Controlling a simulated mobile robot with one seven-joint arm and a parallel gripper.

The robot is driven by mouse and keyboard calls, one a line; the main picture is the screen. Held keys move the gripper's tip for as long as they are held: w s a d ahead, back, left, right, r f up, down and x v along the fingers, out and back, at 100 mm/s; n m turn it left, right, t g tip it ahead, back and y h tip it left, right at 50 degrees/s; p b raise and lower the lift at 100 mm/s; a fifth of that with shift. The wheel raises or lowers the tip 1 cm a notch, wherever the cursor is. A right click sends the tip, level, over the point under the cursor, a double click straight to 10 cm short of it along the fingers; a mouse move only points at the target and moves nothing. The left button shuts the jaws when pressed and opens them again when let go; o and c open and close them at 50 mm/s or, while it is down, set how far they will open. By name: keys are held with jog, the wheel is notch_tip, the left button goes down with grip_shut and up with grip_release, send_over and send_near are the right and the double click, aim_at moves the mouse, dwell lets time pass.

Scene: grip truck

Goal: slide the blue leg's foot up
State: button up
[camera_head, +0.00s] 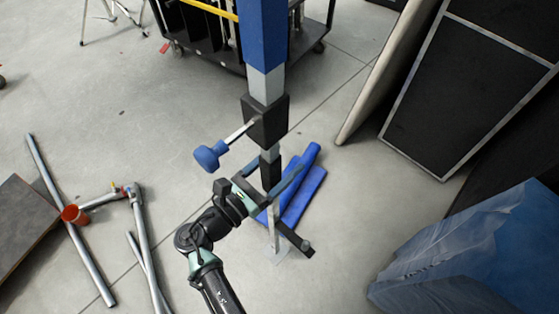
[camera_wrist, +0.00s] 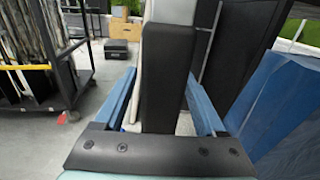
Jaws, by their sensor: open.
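The blue leg (camera_head: 263,35) stands upright in the head view, with a grey inner section below its blue upper part. A black clamp block (camera_head: 266,120) with a blue knob (camera_head: 210,156) sits on it. My gripper (camera_head: 280,172) is open at this lower part. In the wrist view, the fingers of my gripper (camera_wrist: 161,76) stand on either side of a black upright block (camera_wrist: 165,82), with gaps visible on both sides.
Dark panels (camera_head: 470,80) lean at right, above a blue draped heap (camera_head: 480,255). A cart (camera_head: 200,30) stands behind.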

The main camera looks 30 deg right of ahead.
jog(key=v, duration=1.3)
dwell(0.4)
